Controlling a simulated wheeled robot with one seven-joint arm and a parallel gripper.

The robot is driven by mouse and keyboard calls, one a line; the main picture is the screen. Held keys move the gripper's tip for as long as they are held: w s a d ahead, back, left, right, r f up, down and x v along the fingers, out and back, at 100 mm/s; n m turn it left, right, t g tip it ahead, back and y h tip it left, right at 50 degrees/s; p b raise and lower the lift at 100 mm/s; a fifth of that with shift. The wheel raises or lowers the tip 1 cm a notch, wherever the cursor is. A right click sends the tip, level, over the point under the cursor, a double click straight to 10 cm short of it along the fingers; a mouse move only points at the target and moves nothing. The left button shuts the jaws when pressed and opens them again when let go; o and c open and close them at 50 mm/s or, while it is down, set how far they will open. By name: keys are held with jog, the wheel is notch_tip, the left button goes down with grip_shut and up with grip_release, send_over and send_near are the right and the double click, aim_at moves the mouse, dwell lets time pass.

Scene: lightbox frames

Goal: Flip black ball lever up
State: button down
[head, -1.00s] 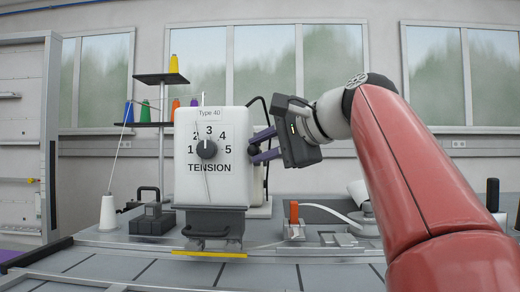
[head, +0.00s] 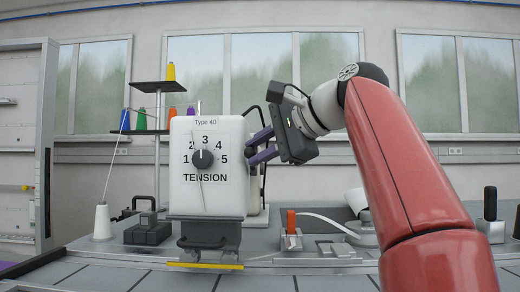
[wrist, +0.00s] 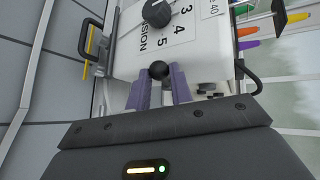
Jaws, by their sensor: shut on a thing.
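The black ball lever (wrist: 159,70) shows in the wrist view as a round black knob at the side of the white tension box (wrist: 190,45). My gripper (wrist: 160,85) is shut on the ball, with one purple finger on each side of it. In the head view my gripper (head: 262,146) reaches the right side of the white box (head: 206,120) from the right. The ball is hidden there behind the fingers or too small to make out. The box front carries a black dial (head: 203,159) with numbers and the word TENSION.
A thread stand (head: 157,130) with colored cones is behind the box. A white cone (head: 102,222) and a black-handled block (head: 148,228) stand to the left. An orange-topped switch (head: 291,224) stands to the right.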

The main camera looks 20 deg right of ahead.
jog(key=c, duration=1.5)
grip_release()
jog(key=shift+w+f, duration=0.1)
jog(key=v, duration=0.8)
jog(key=shift+w, duration=0.1)
